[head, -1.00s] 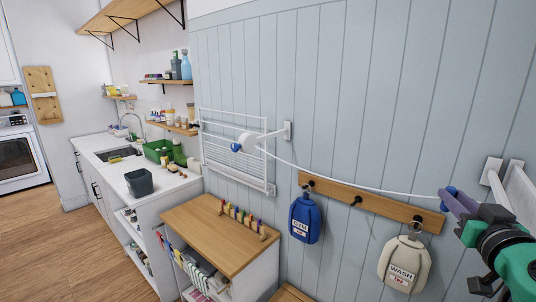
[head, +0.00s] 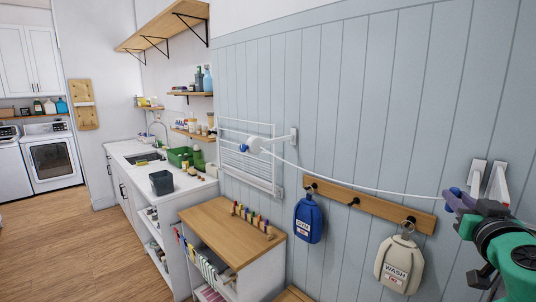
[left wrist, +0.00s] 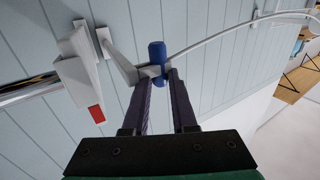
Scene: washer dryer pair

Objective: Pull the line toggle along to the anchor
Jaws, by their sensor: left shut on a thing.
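The line toggle, a small blue cylinder (head: 455,191), is at the end of a white line (head: 350,186) that runs from a white reel (head: 252,145) on the wall. My left gripper (head: 459,202) is shut on the toggle. In the left wrist view the toggle (left wrist: 156,50) sticks up past the fingertips (left wrist: 158,76). The likely anchor, a pale wall bracket (head: 476,176), is right beside the toggle. In the left wrist view its arm (left wrist: 122,60) reaches to the toggle's left side; I cannot tell whether they touch. My right gripper is out of view.
A second white bracket (head: 498,184) stands close by; its red tag (left wrist: 97,114) shows in the left wrist view. Below the line hangs a wooden peg rail (head: 370,204) with a blue bag (head: 308,220) and a cream wash bag (head: 398,265). A wood-topped cabinet (head: 215,228) stands left.

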